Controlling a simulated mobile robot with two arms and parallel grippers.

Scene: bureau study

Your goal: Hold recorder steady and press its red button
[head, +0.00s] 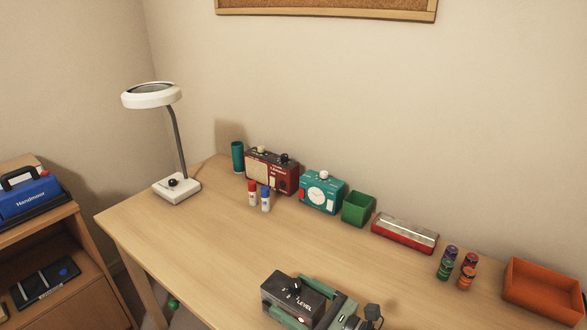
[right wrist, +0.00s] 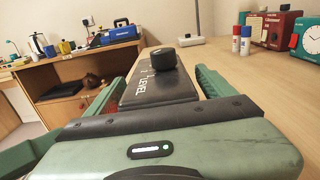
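A dark box marked LEVEL (head: 283,294), which I take as the recorder, is at the bottom middle of the head view. It has a black knob on top. My right gripper (head: 314,312) has its green fingers on both sides of the box. In the right wrist view the box (right wrist: 148,90) fills the space between the fingers (right wrist: 165,95), with no clear gap. I cannot tell whether its underside touches the desk. No red button shows on its visible faces. My left gripper is not in view.
The desk's left half is mostly clear. A shelf stands left.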

